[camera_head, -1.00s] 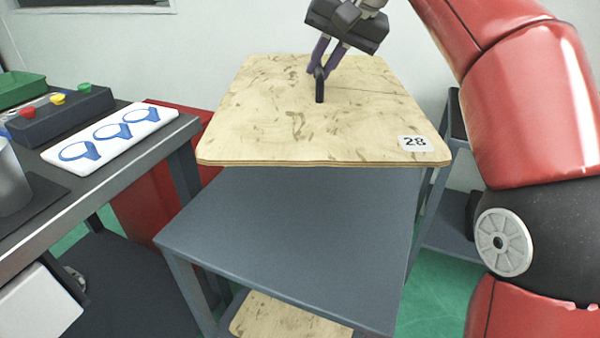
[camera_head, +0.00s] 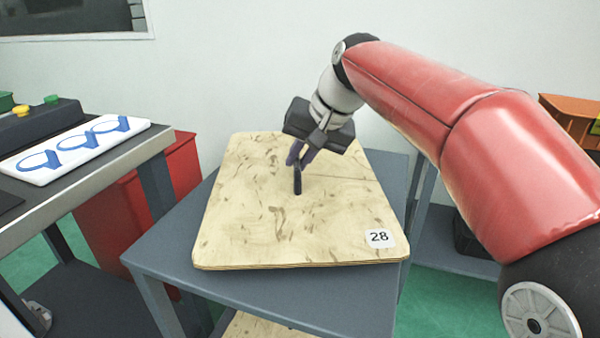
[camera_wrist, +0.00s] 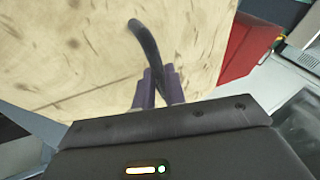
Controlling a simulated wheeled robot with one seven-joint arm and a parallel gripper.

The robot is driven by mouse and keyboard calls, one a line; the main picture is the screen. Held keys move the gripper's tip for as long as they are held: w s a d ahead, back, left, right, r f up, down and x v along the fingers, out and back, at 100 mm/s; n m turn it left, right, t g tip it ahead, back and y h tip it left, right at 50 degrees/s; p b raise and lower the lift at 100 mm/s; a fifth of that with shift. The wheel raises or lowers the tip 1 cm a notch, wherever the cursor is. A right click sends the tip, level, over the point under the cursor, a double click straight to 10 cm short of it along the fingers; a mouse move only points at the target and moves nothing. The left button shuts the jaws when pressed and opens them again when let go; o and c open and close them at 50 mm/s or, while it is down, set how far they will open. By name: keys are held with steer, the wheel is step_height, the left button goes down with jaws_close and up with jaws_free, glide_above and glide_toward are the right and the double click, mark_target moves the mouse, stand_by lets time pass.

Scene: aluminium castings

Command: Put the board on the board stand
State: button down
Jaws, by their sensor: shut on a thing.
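The board (camera_head: 250,215) is a pale plywood sheet with dark flecks and a "28" label at its front right corner. A dark upright handle (camera_head: 298,182) stands near its middle. My gripper (camera_head: 299,160) is shut on this handle, with purple fingers around it. In the wrist view the handle (camera_wrist: 144,40) runs between the fingers (camera_wrist: 158,88) over the board (camera_wrist: 75,50). The board is roughly level over the grey stand (camera_head: 160,255), whose top shows at the left, front and right. I cannot tell whether the board touches it.
Another plywood sheet (camera_head: 255,328) lies on a lower level of the stand. A dark bench (camera_head: 75,205) with a white panel of blue shapes (camera_head: 75,150) is at left, with a red cabinet (camera_head: 180,165) behind. An orange bin (camera_head: 570,115) is at far right.

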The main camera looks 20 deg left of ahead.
steer(key=shift+f, duration=1.35)
steer(key=shift+f+b, duration=0.1)
steer(key=shift+b, duration=0.2)
steer(key=c, duration=1.9)
jaws_free()
steer(key=shift+f, duration=0.15)
steer(key=o, duration=0.4)
steer(key=shift+o, duration=0.2)
